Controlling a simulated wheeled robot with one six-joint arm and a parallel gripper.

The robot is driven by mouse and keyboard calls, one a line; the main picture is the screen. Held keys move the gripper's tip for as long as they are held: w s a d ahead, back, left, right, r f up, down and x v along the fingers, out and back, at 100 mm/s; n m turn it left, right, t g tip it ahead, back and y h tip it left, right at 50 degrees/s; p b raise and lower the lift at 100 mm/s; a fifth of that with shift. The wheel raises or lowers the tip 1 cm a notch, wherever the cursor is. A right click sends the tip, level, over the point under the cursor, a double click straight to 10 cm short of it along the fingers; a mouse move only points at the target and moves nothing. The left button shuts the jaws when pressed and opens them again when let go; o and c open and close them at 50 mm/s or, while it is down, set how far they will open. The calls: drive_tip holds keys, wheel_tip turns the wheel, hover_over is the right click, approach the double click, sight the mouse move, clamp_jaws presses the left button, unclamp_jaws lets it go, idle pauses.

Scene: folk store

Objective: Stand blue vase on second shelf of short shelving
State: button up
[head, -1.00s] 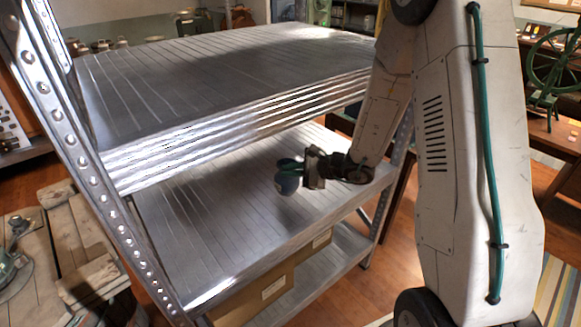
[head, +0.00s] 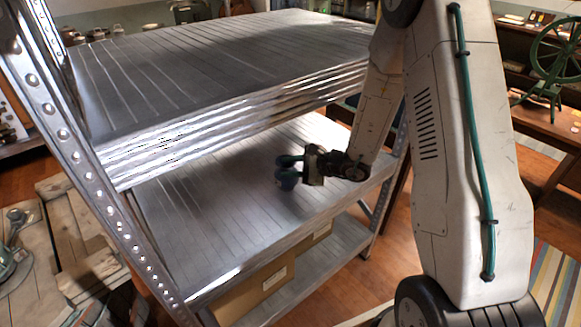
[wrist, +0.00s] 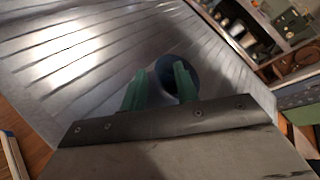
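The small dark blue vase (head: 287,180) is at the middle shelf (head: 215,215) of the metal shelving, close to its front right part. It appears to rest on the board, though its base is hard to make out. My gripper (head: 292,162) reaches in from the right with its green fingers at the vase. In the wrist view the fingers (wrist: 160,90) are apart, with bare metal showing between them. The rounded blue vase (wrist: 178,64) lies beyond and partly behind the right finger, not filling the gap. The finger hides part of it.
The top shelf (head: 230,65) is bare and overhangs the middle one. Cardboard boxes (head: 255,290) lie on the bottom shelf. A perforated post (head: 75,150) stands at the left front. The middle shelf is clear left of the vase.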

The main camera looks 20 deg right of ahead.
drive_tip(key=shift+d, duration=0.1)
drive_tip(key=v, duration=1.1)
drive_tip(key=s+a+r+n+g, duration=0.8)
drive_tip(key=s+a+r+n, duration=0.3)
drive_tip(key=s+r, duration=0.2)
drive_tip(key=s+d+r+n+h, duration=0.2)
drive_tip(key=s+r+n+h, duration=0.1)
drive_tip(key=s, duration=0.5)
drive_tip(key=s+d+r+n+h, duration=0.3)
drive_tip(key=s+r+n+h, duration=0.1)
drive_tip(key=s, duration=0.4)
drive_tip(key=shift+r+n+h, duration=0.2)
drive_tip(key=shift+n+h, duration=0.3)
drive_tip(key=shift+h, duration=0.7)
drive_tip(key=shift+w+d, duration=0.1)
drive_tip(key=shift+d, duration=0.05)
